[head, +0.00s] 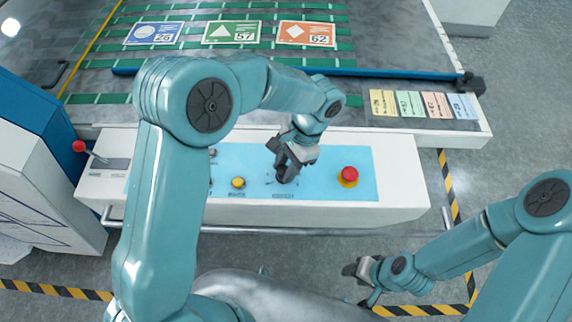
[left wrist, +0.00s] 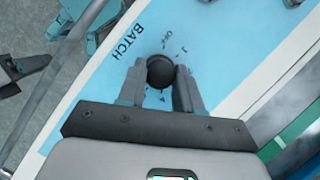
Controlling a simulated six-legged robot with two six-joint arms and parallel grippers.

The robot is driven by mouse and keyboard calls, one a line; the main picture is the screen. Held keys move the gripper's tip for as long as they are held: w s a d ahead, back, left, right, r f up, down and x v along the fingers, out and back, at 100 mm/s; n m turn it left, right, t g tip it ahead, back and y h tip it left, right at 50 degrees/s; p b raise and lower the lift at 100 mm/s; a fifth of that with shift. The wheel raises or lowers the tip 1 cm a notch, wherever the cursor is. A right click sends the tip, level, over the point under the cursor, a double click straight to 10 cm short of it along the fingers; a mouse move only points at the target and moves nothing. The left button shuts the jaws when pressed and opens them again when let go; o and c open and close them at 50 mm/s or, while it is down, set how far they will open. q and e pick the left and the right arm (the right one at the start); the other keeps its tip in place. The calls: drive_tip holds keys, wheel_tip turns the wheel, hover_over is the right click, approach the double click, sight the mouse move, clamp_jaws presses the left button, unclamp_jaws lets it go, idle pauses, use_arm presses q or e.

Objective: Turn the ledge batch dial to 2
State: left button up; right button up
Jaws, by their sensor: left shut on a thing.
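The batch dial (left wrist: 160,72) is a round black knob on the light blue control panel (head: 335,165). The word BATCH is printed beside it in the left wrist view, with OFF and other small marks around it. My left gripper (left wrist: 160,88) is shut on the dial, one finger on each side. In the head view my left gripper (head: 287,168) reaches down to the panel and mostly hides the dial. I cannot read where the dial points. My right gripper (head: 360,278) is open and empty, off the panel's front edge, low and to the right.
A red mushroom button (head: 349,175) on a yellow base stands right of the dial. A yellow button (head: 238,183) is to its left. A red-knobbed lever (head: 80,146) is at the left end. A rail (head: 300,231) runs along the front; printed cards (head: 232,33) lie behind.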

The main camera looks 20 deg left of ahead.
use_arm(q)
drive_tip(key=shift+r, duration=0.15)
drive_tip(key=o, duration=1)
drive_tip(key=shift+w+d+r, duration=0.1)
drive_tip(key=shift+w+r, duration=0.05)
drive_tip(key=shift+r, duration=0.15)
drive_tip(key=v, duration=1.5)
drive_tip(key=shift+r, duration=0.3)
